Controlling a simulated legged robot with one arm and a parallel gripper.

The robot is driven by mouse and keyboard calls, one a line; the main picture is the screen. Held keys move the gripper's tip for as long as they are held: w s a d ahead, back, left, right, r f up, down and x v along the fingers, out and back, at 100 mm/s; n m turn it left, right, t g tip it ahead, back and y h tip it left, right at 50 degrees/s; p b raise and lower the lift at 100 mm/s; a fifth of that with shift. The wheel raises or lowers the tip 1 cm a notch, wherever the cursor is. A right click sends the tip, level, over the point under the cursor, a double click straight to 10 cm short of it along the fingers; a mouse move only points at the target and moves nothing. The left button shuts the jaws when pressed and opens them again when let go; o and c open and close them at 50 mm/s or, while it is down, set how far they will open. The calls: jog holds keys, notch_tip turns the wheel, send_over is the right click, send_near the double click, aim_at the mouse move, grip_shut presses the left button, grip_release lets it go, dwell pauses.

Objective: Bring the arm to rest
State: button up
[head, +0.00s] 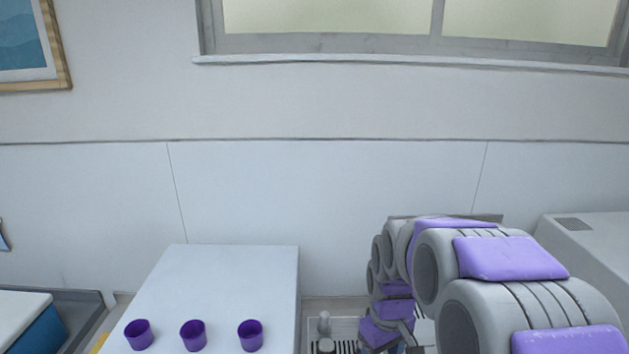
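My arm (505,260), grey with purple panels, comes in from the lower right. It curves away and down towards the bottom of the head view. My gripper (408,343) seems to be at the low end of the arm, partly hidden by the arm links and cut by the bottom edge. I cannot tell whether it is open or shut, or whether it holds anything.
A white table (225,270) stands left of my arm, with three purple cups (138,335) (193,335) (250,335) along its near part. A grey-white cabinet (600,235) stands at the right. Small pale items (324,325) sit between table and arm. A wall with a window is behind.

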jog(key=s+m+g+b, duration=0.1)
jog(key=s+m+b, duration=0.2)
jog(key=s, duration=2.3)
jog(key=shift+s+m, duration=0.25)
jog(key=shift+m, duration=0.95)
jog(key=shift+d+f, duration=0.1)
